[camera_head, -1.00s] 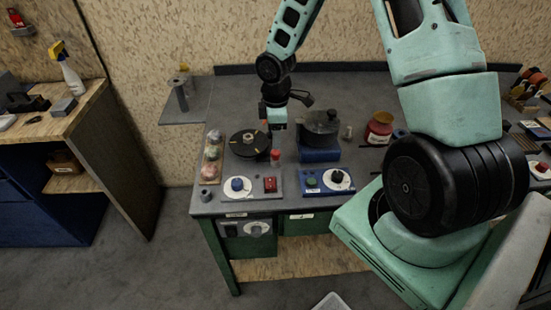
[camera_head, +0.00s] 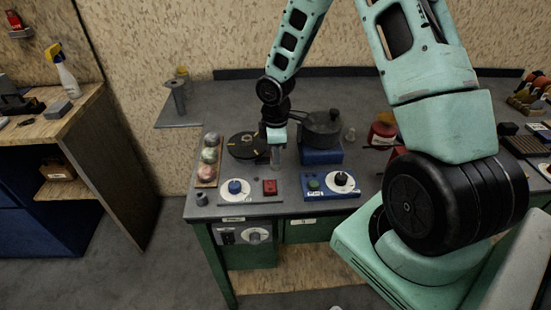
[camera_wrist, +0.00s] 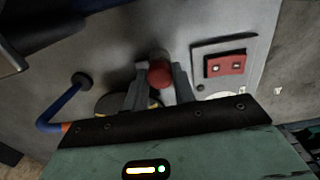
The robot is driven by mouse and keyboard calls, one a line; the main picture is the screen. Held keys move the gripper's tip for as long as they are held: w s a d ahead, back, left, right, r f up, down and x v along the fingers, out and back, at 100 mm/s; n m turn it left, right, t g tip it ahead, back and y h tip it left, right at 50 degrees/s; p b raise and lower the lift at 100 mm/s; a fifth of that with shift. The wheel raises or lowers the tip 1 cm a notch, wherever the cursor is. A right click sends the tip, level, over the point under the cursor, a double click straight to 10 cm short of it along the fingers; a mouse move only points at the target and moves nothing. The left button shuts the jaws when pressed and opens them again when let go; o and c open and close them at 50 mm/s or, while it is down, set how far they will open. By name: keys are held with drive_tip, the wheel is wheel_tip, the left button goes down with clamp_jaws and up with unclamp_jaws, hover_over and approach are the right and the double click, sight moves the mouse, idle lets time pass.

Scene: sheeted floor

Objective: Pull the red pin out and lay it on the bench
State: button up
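The red pin (camera_wrist: 160,76) shows in the wrist view as a round red head on a greyish, cylindrical part, between my fingertips. My gripper (camera_wrist: 160,78) has one finger on each side of the head. The fingers look apart, with no clear grip on the pin. In the head view my gripper (camera_head: 276,156) points down over the bench, beside the black disc (camera_head: 243,146), and hides the pin. The bench (camera_head: 215,112) has a grey top.
Bare bench lies behind.

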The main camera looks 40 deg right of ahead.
drive_tip(key=o, duration=0.4)
clamp_jaws()
drive_tip(key=shift+r, duration=0.15)
drive_tip(key=shift+r+p, duration=0.5)
drive_tip(key=shift+p, duration=0.1)
drive_tip(key=shift+r, duration=0.2)
drive_tip(key=shift+r+p, duration=1.7)
drive_tip(key=shift+p, duration=0.1)
drive_tip(key=shift+r+p, duration=1.9)
drive_tip(key=shift+r, duration=0.05)
